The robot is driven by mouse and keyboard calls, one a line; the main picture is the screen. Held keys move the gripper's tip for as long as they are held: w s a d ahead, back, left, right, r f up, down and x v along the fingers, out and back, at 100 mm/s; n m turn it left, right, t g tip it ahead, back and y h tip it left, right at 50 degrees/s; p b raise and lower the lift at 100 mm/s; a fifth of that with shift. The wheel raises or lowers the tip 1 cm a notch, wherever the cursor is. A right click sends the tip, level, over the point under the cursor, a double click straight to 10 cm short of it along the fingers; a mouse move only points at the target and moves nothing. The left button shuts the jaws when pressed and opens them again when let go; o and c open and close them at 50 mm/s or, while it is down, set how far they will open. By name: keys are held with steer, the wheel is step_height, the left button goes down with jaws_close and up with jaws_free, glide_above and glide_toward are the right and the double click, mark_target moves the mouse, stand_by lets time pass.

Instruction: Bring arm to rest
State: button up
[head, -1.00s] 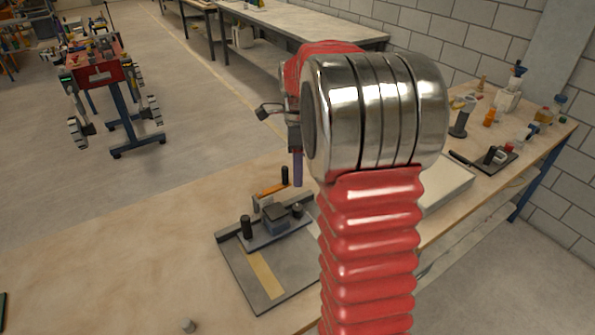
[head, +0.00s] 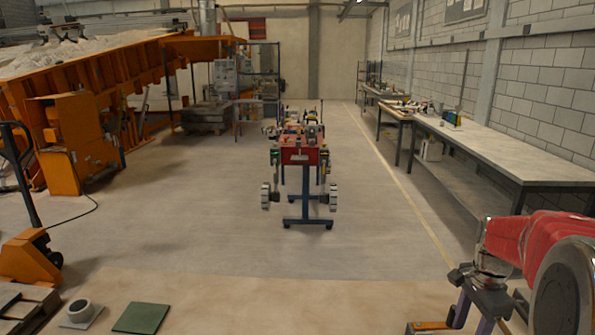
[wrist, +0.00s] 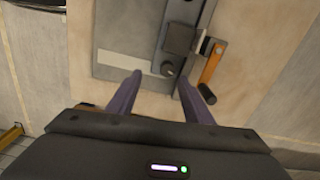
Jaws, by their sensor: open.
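My red arm fills the lower right corner of the head view. My gripper (head: 474,314) shows there with its two purple fingers apart. In the wrist view my gripper (wrist: 160,82) is open, with nothing between the fingers. Beyond the fingertips is a grey plate (wrist: 115,35) with a pale strip and a dark clamp-like block (wrist: 180,38). An orange-handled piece (wrist: 213,62) lies to the right of the block. The distance between fingertips and plate is hard to tell.
A green mat (head: 142,318) and a grey ring on a plate (head: 80,312) are at lower left in the head view. A red cart (head: 300,155) stands on open floor. A long workbench (head: 505,150) lines the right wall. An orange sandbed frame (head: 120,80) stands left.

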steer(key=s+a+r+n+t, duration=0.2)
steer(key=s+a+r+n, duration=0.2)
steer(key=s+a+n, duration=0.4)
steer(key=s+a+r+n+t, duration=0.3)
steer(key=s+a+n, duration=0.6)
steer(key=a, duration=0.6)
step_height(320, 180, up, 2)
steer(key=shift+s+t, duration=0.3)
stand_by(0.6)
